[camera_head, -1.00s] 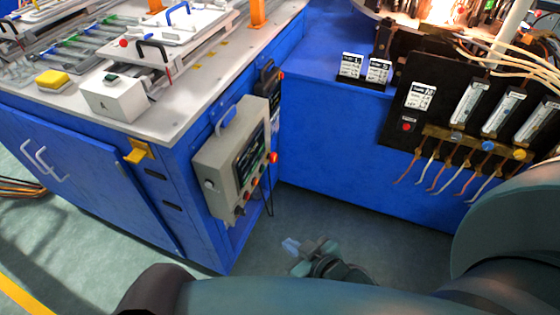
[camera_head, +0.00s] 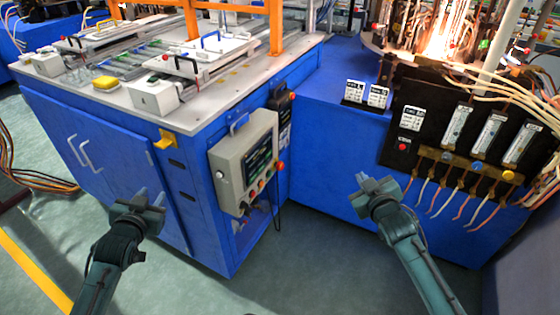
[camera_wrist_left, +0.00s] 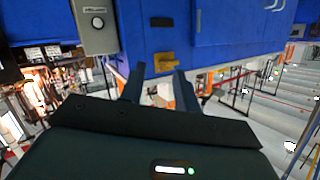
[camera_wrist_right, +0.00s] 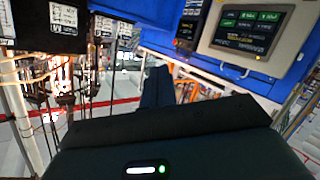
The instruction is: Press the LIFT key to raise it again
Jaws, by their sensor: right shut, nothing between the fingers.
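A grey control box (camera_head: 244,162) with a small dark screen and several round keys hangs on the blue cabinet's side. No LIFT label is readable on it. Part of the box shows in the left wrist view (camera_wrist_left: 96,24), and its lit screen in the right wrist view (camera_wrist_right: 248,31). My left gripper (camera_head: 138,198) is open and empty, in front of the cabinet, left of the box. Its fingers (camera_wrist_left: 159,72) stand apart. My right gripper (camera_head: 372,188) is shut and empty, in front of the lower blue bench, right of the box and apart from it.
A white box with a dark-green button (camera_head: 153,95) and a yellow block (camera_head: 106,83) sit on the cabinet top (camera_head: 200,92). A black panel (camera_head: 400,150) with gauges, hoses and a red button is at right. Floor between my arms is clear.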

